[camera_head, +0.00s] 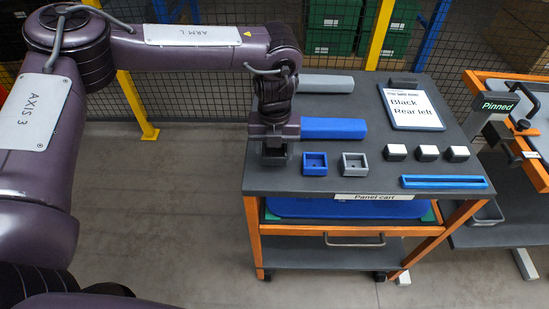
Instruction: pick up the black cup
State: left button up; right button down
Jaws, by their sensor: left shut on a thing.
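My left arm comes in from the left, and its gripper (274,143) points down over the left front part of the cart top. It is shut on the small square black cup (274,159), which shows only in part below the fingers. I cannot tell whether the cup touches the cart top. A blue cup (315,164) and a grey cup (354,163) stand in a row to the right of it. My right gripper is not in view.
The panel cart (300,184) also carries a blue bar (335,128), a grey bar (325,84), a sign reading "Black Rear left" (411,107), several white-topped black blocks (428,153) and a blue tray (444,182). A bench marked "Pinned" (497,106) stands at the right.

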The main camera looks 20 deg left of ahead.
pick_arm(q)
notch_tip(320, 180, up, 17)
jog(key=shift+f, duration=0.15)
